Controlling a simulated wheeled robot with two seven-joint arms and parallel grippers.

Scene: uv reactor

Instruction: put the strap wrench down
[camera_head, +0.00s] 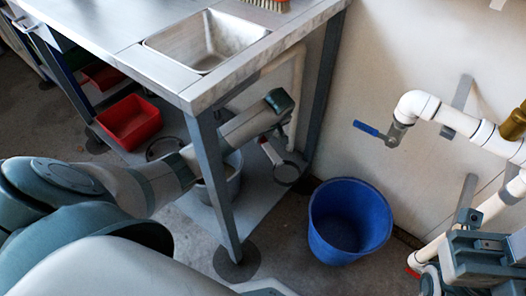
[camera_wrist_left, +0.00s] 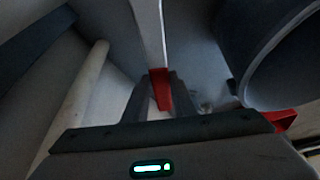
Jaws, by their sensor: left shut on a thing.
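My left arm reaches in from the left under the metal sink bench, passing behind its front leg in the head view. In the left wrist view, my left gripper (camera_wrist_left: 160,78) is shut on a narrow red piece with a pale strip rising from it, which I take for the strap wrench (camera_wrist_left: 161,92). Most of the wrench is hidden or too dark to make out. In the head view I cannot clearly tell the fingers or the wrench apart from the parts under the bench.
The bench (camera_head: 130,50) has a sink basin and slim legs close to my arm. Its low shelf holds a red bin (camera_head: 129,122) and a grey pail (camera_head: 219,183). A blue bucket (camera_head: 348,220) stands on the floor to the right. White pipes (camera_head: 450,115) with a blue-handled valve run along the wall.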

